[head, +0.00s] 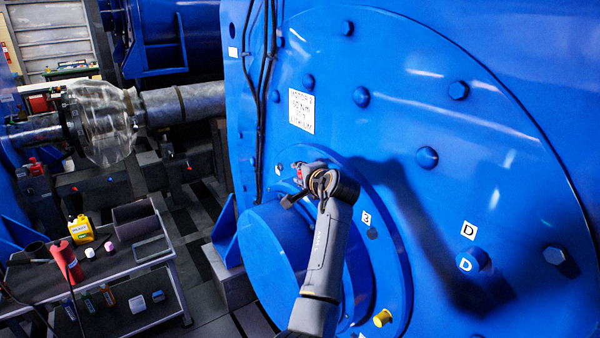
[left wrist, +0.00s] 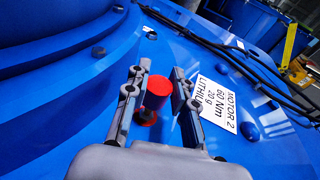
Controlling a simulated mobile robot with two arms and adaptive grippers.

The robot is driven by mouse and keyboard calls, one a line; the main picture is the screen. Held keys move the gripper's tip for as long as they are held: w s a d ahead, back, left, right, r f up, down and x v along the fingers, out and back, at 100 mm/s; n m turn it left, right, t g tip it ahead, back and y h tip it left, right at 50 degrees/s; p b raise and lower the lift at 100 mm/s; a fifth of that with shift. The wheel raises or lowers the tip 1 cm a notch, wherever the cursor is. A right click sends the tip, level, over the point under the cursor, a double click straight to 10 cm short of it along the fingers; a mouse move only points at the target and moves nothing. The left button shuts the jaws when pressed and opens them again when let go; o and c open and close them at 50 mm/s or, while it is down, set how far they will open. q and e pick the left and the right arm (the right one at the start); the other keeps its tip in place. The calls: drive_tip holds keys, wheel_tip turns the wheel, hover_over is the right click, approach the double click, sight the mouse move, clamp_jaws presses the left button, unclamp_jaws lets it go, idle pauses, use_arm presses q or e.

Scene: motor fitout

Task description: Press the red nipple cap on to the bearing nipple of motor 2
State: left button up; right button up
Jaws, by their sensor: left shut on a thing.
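The red nipple cap (left wrist: 158,88) sits between the two fingers of my left gripper (left wrist: 154,82) in the left wrist view. In the head view, my left gripper (head: 294,182) is at the upper left of the bearing flange of motor 2 (head: 400,95), close to its blue face, with a little red at its tip. It is shut on the cap. A smaller red and dark part (left wrist: 146,117) shows below the cap. The bearing nipple is not clearly seen, and I cannot tell whether the cap touches it. My right gripper is out of view.
A white label (head: 301,111) reading motor 2 is above the gripper. A yellow cap (head: 382,318) is low on the flange. Black cables (head: 266,80) run down the motor's left side. A cart (head: 100,268) with bottles and small containers stands at lower left.

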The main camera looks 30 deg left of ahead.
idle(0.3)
use_arm(q)
drive_tip(key=shift+w+d+b, duration=0.15)
drive_tip(key=shift+w+d, duration=0.15)
drive_tip(key=shift+w, duration=0.45)
drive_tip(key=shift+w+d+b, duration=0.15)
drive_tip(key=shift+w+d, duration=0.15)
drive_tip(key=shift+w, duration=0.4)
drive_tip(key=o, duration=0.8)
drive_tip(key=shift+w, duration=0.15)
drive_tip(key=shift+d, duration=0.15)
drive_tip(key=v, duration=0.7)
drive_tip(key=shift+d, duration=0.1)
